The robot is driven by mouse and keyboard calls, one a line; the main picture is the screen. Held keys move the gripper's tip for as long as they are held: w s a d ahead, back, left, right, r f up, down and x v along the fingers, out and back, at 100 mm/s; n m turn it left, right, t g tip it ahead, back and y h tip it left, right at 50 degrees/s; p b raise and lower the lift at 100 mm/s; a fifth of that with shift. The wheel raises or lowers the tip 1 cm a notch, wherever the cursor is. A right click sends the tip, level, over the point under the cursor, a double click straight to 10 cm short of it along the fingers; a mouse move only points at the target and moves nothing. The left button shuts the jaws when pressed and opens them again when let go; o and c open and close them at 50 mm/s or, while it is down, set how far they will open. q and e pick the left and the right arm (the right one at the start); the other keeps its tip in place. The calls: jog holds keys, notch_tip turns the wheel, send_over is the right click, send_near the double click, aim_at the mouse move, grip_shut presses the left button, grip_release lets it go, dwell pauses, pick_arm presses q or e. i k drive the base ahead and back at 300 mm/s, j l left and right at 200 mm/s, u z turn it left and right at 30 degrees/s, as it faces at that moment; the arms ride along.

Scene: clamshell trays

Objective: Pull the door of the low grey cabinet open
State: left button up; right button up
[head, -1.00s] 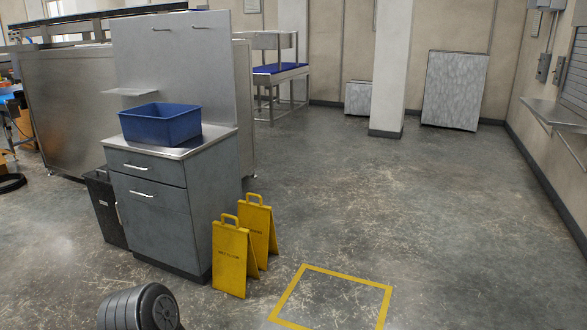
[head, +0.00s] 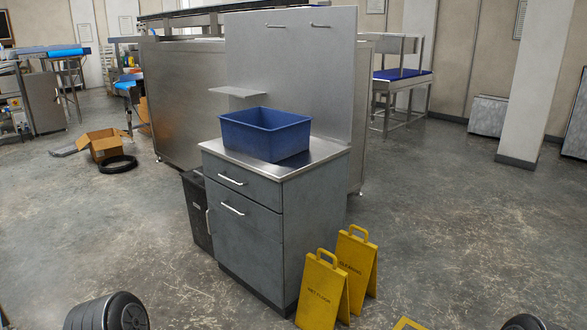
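The low grey cabinet (head: 315,225) stands near the middle of the head view. It has a drawer front at the top with a bar handle (head: 231,180). Below it is a larger front panel, the door (head: 243,250), which looks shut flush with the body. My grippers are both outside the view; only dark rounded parts of my arms show at the bottom edge.
A blue bin (head: 265,135) sits on the cabinet top. Two yellow floor signs (head: 322,292) (head: 357,262) stand close to its right side. A black bin (head: 196,210) stands against its left side. The floor in front and to the left is clear; an open carton (head: 104,146) lies farther back.

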aim_at(257, 259)
jog(key=i+j+u, duration=0.1)
jog(key=i+j, duration=0.2)
jog(key=j, duration=0.15)
jog(key=i+j, duration=0.25)
jog(key=j, duration=0.2)
jog(key=i+j+u, duration=0.15)
jog(key=i+j, duration=0.15)
jog(key=i+j+z, duration=0.5)
jog(key=i, duration=0.55)
jog(key=i+j+z, duration=0.45)
jog(key=i+j, duration=0.45)
jog(key=j, duration=0.1)
